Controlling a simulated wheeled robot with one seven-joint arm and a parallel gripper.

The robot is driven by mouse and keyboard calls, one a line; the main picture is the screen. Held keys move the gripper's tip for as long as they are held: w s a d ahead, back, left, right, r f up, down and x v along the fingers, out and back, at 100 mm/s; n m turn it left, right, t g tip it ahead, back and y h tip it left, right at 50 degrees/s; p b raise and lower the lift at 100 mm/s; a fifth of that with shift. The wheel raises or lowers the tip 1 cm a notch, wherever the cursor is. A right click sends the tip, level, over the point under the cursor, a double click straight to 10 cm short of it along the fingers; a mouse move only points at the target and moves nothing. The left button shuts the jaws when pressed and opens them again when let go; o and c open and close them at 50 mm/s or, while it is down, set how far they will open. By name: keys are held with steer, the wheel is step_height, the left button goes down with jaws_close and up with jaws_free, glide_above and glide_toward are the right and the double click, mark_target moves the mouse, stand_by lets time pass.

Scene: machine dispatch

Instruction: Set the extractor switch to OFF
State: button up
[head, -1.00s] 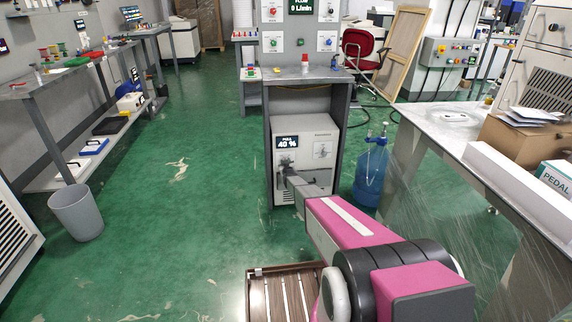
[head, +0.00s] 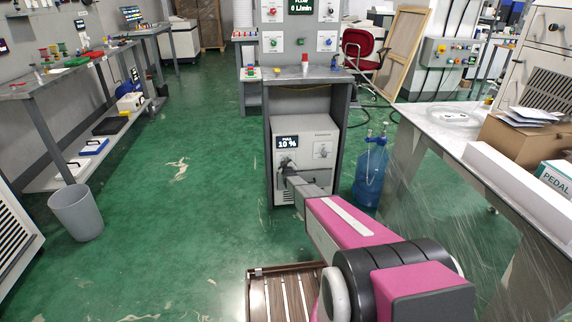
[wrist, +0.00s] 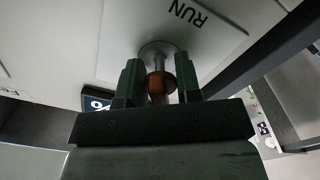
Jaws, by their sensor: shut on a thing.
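The white extractor unit (head: 318,135) stands in the bay under the grey bench in the head view. Its dark display (head: 288,142) reads 10 %, and part of it shows in the wrist view (wrist: 97,103). My gripper (head: 287,166) is at the unit's front, just below the display. In the wrist view my gripper (wrist: 160,82) is shut on an orange-brown knob (wrist: 158,83) on a metal stem. The panel behind it bears the word RUN (wrist: 188,12). The gripper hides much of the knob in the head view. A second control (head: 323,150) sits to the right, clear of my gripper.
Grey posts (head: 340,165) of the bench flank the unit closely. A blue bottle (head: 371,172) stands on the floor to the right. A wrapped table (head: 470,140) is further right. A slatted wooden thing (head: 275,295) lies near my arm. Green floor is open to the left.

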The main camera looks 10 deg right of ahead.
steer(key=o, duration=0.6)
steer(key=shift+c, duration=0.2)
steer(key=shift+s, duration=0.2)
steer(key=s, duration=1)
steer(key=shift+s, duration=0.25)
steer(key=s+r+m+g, duration=0.2)
steer(key=s+r+g, duration=0.3)
steer(key=s, duration=1.1)
steer(key=s+r+m+g, duration=0.2)
steer(key=s+r+g, duration=0.4)
steer(key=s, duration=0.9)
steer(key=s+r+m+g, duration=0.3)
steer(key=s+r+g, duration=0.3)
steer(key=s, duration=1)
steer(key=shift+s+r+g, duration=0.2)
steer(key=shift+s+g, duration=0.1)
steer(key=shift+g, duration=0.2)
